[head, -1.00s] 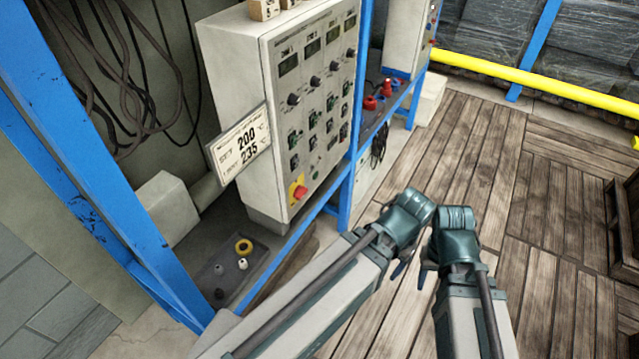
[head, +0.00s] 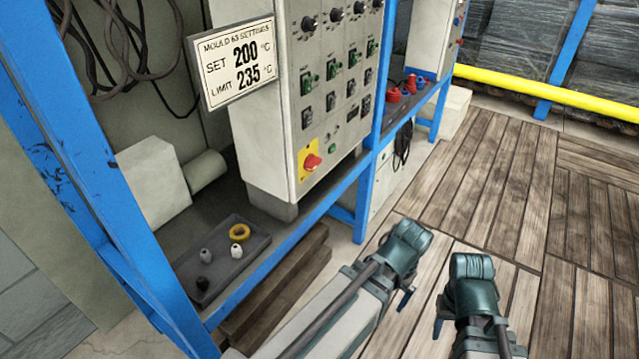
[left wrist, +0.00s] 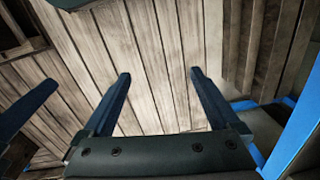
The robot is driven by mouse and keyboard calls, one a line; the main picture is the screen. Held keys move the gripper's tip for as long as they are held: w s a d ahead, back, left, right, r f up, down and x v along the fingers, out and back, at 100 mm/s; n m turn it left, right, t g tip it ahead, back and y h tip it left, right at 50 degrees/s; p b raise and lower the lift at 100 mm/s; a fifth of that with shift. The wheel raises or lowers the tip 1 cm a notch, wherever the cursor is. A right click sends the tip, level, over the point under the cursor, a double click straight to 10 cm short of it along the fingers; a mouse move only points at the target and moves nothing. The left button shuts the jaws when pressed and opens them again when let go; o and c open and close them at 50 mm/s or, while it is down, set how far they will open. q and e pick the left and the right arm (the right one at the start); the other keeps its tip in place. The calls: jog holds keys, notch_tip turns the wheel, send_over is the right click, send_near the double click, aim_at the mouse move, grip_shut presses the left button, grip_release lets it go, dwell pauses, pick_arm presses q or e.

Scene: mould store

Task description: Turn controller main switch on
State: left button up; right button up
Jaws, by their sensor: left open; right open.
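The controller (head: 285,110) is a pale cabinet on a blue-framed shelf, with rows of dark knobs and switches on its front. Its main switch is a red rotary knob (head: 312,162) on a yellow plate, low at the panel's left edge. I cannot tell its setting. My left gripper is open and empty in the left wrist view (left wrist: 159,76), pointing down over the plank floor. My right gripper (head: 438,322) is low in the head view, mostly hidden by its own wrist; only a blue finger shows. Both grippers are apart from the controller, to its lower right.
A sign (head: 238,62) reading SET 200, LIMIT 235 sticks out left of the panel. A blue post (head: 95,180) stands at the left. A dark tray (head: 222,262) holds a yellow ring and small pieces. Plank floor (head: 500,190) is clear at the right.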

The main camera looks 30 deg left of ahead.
pick_arm(q)
jog(key=w+a+f+n+b, duration=0.2)
jog(key=w+a+f, duration=0.1)
jog(key=a, duration=0.2)
jog(key=n+t+y, duration=0.1)
jog(key=n+y, duration=1.6)
send_near(317, 165)
jog(key=shift+t, duration=0.3)
jog(key=a, duration=0.9)
jog(key=shift+w+a+r+p, duration=0.15)
jog(key=shift+w+p, duration=0.1)
jog(key=shift+p, duration=0.15)
pick_arm(e)
notch_tip(317, 165, down, 2)
jog(key=shift+f, duration=0.2)
pick_arm(q)
jog(key=c, duration=1.4)
